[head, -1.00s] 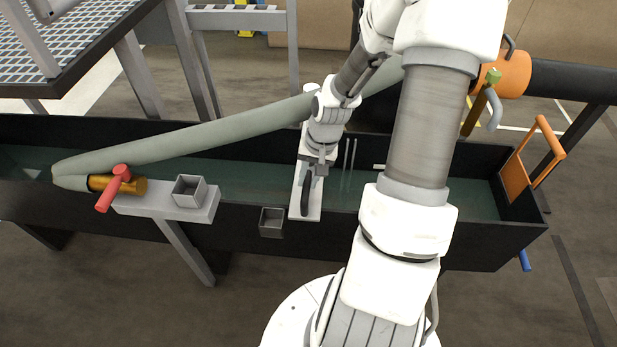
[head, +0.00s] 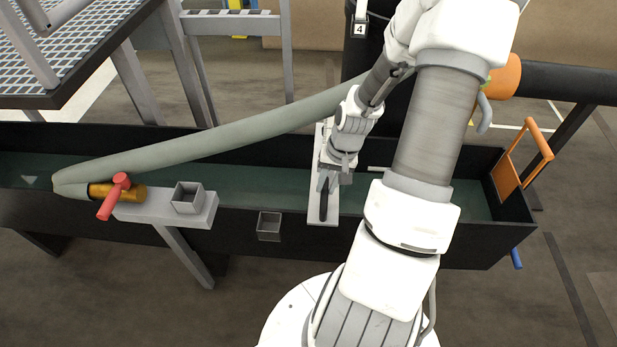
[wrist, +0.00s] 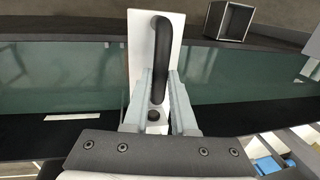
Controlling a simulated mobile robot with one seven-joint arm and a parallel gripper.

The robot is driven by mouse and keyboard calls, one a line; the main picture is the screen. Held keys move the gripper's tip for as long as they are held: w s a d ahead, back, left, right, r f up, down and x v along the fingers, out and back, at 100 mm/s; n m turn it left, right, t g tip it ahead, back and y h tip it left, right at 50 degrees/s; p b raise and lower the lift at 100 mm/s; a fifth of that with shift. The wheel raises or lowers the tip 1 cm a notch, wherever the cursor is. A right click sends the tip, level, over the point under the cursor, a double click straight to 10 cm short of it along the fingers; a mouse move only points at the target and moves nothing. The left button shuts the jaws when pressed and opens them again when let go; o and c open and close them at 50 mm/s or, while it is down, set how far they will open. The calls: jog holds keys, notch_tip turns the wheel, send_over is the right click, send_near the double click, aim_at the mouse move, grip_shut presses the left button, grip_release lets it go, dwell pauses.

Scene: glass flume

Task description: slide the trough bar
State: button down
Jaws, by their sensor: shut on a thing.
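The trough bar (head: 318,218) is a flat pale bar lying across the dark-walled water trough (head: 440,255), overhanging its near wall. My wrist hides the far part of the bar in the head view.
A small open grey box (head: 269,227) hangs on the near wall, left of the bar. A thick hose (head: 210,142) crosses the trough to a red-handled valve (head: 118,190). An orange gate (head: 515,175) stands at the right end. The near rim right of the bar is clear.

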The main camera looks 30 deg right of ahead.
jog(key=s+d+p, duration=0.6)
jog(key=s+d, duration=0.7)
jog(key=d, duration=0.4)
jog(key=shift+w, duration=0.1)
jog(key=c, duration=0.7)
grip_release()
jog(key=shift+c, duration=0.2)
notch_tip(320, 180, up, 17)
jog(key=s+d+p, duration=0.2)
jog(key=p, duration=0.1)
jog(key=shift+d, duration=0.35)
